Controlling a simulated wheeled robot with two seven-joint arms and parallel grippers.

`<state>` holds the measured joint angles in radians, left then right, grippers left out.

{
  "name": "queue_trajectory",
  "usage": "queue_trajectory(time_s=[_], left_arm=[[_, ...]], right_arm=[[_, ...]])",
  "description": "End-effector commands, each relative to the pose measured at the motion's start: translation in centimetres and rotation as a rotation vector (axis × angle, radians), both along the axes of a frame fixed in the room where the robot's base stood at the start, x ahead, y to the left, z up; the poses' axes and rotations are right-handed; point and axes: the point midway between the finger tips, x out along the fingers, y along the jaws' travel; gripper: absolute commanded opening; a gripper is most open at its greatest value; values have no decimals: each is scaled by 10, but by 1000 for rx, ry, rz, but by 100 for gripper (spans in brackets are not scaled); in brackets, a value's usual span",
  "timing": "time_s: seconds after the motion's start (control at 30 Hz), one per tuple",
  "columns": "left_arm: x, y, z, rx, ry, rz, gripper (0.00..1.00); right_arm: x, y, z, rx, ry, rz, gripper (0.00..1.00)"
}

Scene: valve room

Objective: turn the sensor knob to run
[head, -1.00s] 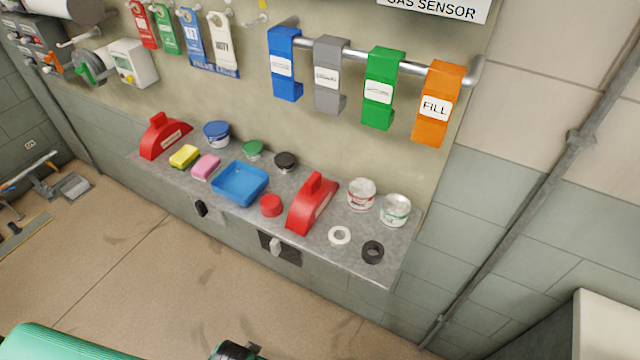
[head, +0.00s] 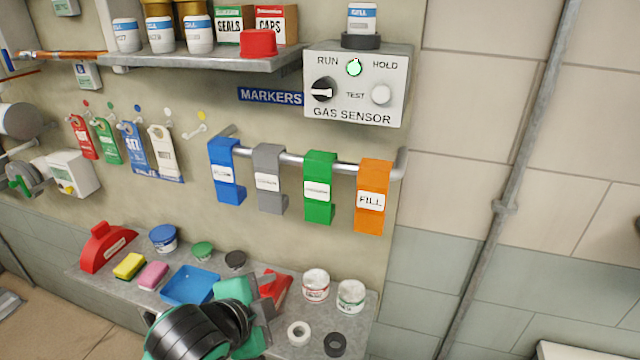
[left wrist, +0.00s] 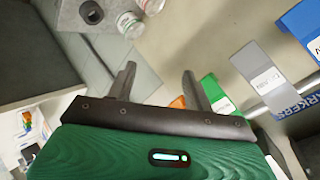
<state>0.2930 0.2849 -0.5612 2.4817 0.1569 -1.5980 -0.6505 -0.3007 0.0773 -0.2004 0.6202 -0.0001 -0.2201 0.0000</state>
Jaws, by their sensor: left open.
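The gas sensor box (head: 357,82) is a pale panel on the wall at the upper middle of the head view. Its black knob (head: 322,90) sits at the left, below the word RUN, with a white bar lying roughly level. I cannot tell which end of the bar is the pointer. A green lamp (head: 354,67) is at the top of the panel and a pale round button (head: 381,94) at the right. My left gripper (head: 272,299) is well below the box, in front of the lower shelf. In the left wrist view its fingers (left wrist: 158,72) are apart and empty. My right gripper is out of view.
Blue, grey, green and orange (head: 374,196) hanging tags hang on a rail (head: 290,158) below the box. An upper shelf (head: 210,62) with jars and boxes juts out to its left. A white jar (head: 361,18) on a black ring stands on the box. Bare wall lies to the right.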

Motion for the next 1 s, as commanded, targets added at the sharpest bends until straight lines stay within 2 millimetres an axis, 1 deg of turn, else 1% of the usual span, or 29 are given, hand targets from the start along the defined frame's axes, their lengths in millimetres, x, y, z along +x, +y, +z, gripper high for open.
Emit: queue_trajectory(time_s=[0.03,0.1,0.4,0.7,1.0], left_arm=[[5,-6,17,44,-59,-46,52],[8,-15,37,110,-132,-113,52],[14,-44,113,434,-437,-350,52],[10,-61,176,816,-712,-517,52],[3,-64,231,1245,-927,-611,52]], right_arm=[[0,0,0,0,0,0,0],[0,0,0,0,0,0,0],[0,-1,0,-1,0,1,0],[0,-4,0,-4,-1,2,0],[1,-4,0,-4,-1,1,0]])
